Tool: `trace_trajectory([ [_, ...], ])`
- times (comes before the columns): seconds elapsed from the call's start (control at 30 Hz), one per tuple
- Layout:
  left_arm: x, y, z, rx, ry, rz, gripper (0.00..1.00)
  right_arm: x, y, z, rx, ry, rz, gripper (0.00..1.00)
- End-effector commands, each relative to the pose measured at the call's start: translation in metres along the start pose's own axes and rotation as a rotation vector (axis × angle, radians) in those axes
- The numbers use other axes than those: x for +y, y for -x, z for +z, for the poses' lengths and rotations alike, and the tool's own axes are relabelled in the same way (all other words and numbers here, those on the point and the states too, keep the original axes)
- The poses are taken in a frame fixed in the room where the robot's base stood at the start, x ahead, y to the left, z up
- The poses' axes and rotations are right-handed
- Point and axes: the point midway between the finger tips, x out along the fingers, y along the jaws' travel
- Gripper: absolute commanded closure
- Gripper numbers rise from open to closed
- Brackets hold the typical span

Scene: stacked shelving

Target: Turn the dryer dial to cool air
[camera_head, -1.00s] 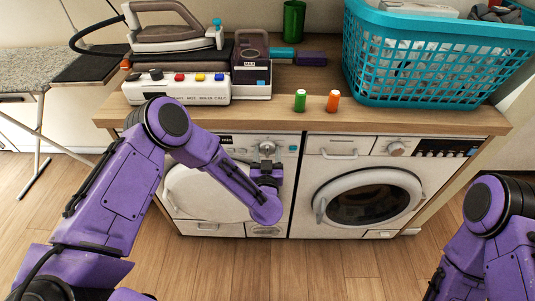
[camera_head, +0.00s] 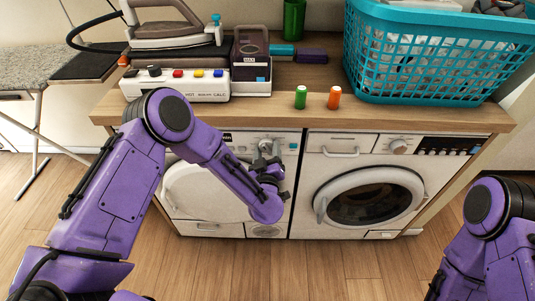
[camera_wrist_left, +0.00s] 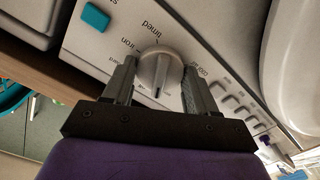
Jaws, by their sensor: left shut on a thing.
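The dryer (camera_head: 215,190) is the white machine on the left under the counter. Its round dial (camera_wrist_left: 160,68) shows in the wrist view on the light control panel, with a dark pointer line at the lower edge of the knob. Small printed labels surround it, among them "timed" and "iron"; one at the right seems to read "cool air". My left gripper (camera_wrist_left: 158,82) has one finger on each side of the dial and is shut on it. In the head view the left gripper (camera_head: 266,158) is at the panel, its wrist partly covering it. My right gripper is out of view; only its arm shows.
A washing machine (camera_head: 367,195) stands right of the dryer. The counter (camera_head: 300,118) above holds a teal basket (camera_head: 430,60), green (camera_head: 300,97) and orange (camera_head: 334,98) bottles, an iron (camera_head: 172,25) and a button box (camera_head: 185,84). A teal button (camera_wrist_left: 96,17) is near the dial.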

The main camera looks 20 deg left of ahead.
Motion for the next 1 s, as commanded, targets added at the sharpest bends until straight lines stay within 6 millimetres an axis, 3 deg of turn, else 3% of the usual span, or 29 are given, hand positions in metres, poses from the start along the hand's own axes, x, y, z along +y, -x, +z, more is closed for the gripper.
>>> trace_trajectory([
  [1.0, -0.001, 0.000, 0.003, -0.001, 0.966, -0.001, 0.73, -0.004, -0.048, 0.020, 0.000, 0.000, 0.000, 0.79],
])
